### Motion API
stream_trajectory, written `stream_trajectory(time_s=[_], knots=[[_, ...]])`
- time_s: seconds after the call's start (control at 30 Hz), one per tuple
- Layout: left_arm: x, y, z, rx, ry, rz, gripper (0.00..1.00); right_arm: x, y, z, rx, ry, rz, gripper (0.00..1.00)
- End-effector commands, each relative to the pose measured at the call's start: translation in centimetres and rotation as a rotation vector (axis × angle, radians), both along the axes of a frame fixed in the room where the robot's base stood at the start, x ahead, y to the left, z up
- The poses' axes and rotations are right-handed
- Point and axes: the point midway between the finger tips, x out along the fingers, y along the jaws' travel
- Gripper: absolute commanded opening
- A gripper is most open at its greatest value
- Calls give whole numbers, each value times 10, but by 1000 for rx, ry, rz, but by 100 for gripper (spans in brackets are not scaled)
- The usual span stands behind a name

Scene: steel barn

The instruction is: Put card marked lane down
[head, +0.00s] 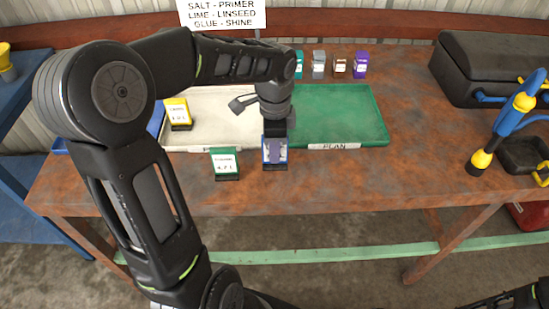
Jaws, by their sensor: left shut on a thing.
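My left gripper (275,143) points down at the front edge of the trays and is shut on a blue card (283,157) with a white label and a dark base. The fingers cover much of its face, so I cannot read its word or tell whether its base touches the table. A green card (225,163) stands on the table to its left. A yellow card (178,113) stands in the cream tray (215,101). Their small print is not legible. My right gripper is out of view; only a bit of my right arm shows at bottom right.
A green tray (345,110) labelled PLAN is empty where visible. A blue tray (156,119) is partly hidden at left. Several cards, including a purple one (361,64), stand behind. A sign (222,15), black case (490,65) and blue-yellow stand (503,130) are around. The front right tabletop is clear.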

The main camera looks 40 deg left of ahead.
Motion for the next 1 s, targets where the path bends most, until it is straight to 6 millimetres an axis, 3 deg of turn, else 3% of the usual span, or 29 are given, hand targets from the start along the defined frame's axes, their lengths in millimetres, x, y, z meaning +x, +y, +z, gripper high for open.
stream_trajectory(time_s=[0.3,0.73,0.77,1.0], knots=[[-1,0,-34,-1,3,0,0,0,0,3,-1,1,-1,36],[0,0,-42,-1,1,0,0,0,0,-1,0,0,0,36],[0,0,-40,0,0,0,17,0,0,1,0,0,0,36],[0,0,-40,-1,1,0,36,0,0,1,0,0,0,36]])
